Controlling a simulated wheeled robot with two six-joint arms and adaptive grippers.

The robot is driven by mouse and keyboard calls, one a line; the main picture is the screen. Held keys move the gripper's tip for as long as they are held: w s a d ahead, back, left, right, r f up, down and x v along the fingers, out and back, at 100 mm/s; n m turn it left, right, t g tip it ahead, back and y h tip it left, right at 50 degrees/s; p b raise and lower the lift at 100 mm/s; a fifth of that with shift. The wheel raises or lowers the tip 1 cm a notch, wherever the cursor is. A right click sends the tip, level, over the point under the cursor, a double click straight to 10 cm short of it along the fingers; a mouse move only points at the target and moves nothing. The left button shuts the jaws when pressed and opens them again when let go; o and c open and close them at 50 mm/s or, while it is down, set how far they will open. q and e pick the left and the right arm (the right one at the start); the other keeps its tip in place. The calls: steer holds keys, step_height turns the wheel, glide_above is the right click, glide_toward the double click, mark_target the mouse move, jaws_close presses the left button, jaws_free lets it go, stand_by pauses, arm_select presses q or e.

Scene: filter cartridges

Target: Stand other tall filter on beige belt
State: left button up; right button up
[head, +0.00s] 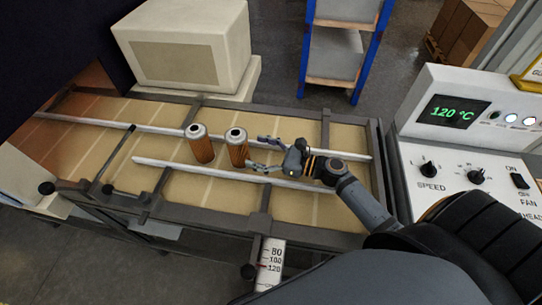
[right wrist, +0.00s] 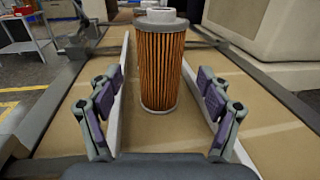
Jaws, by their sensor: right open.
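Two tall filters with orange-brown pleats and grey end caps stand upright on the beige belt (head: 95,150), side by side between the pale rails. The left one (head: 201,148) is a little apart from the right one (head: 237,153). My right gripper (head: 257,154) is open just right of the right filter, its fingers pointing at it. In the right wrist view that filter (right wrist: 160,70) stands upright ahead of and between the spread fingers (right wrist: 160,92), with clear gaps on both sides. The other filter is mostly hidden behind it there. My left gripper is not in view.
Two pale guide rails (head: 225,174) run along the belt, with dark crossbars over it. A beige box-shaped machine (head: 185,45) stands behind. A control panel (head: 465,150) reading 120 °C is at the right. A blue-framed shelf (head: 345,45) stands farther back.

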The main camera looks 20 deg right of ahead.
steer(key=v, duration=0.5)
steer(key=shift+s+d, duration=0.15)
steer(key=shift+s, duration=0.05)
steer(key=shift+r, duration=0.15)
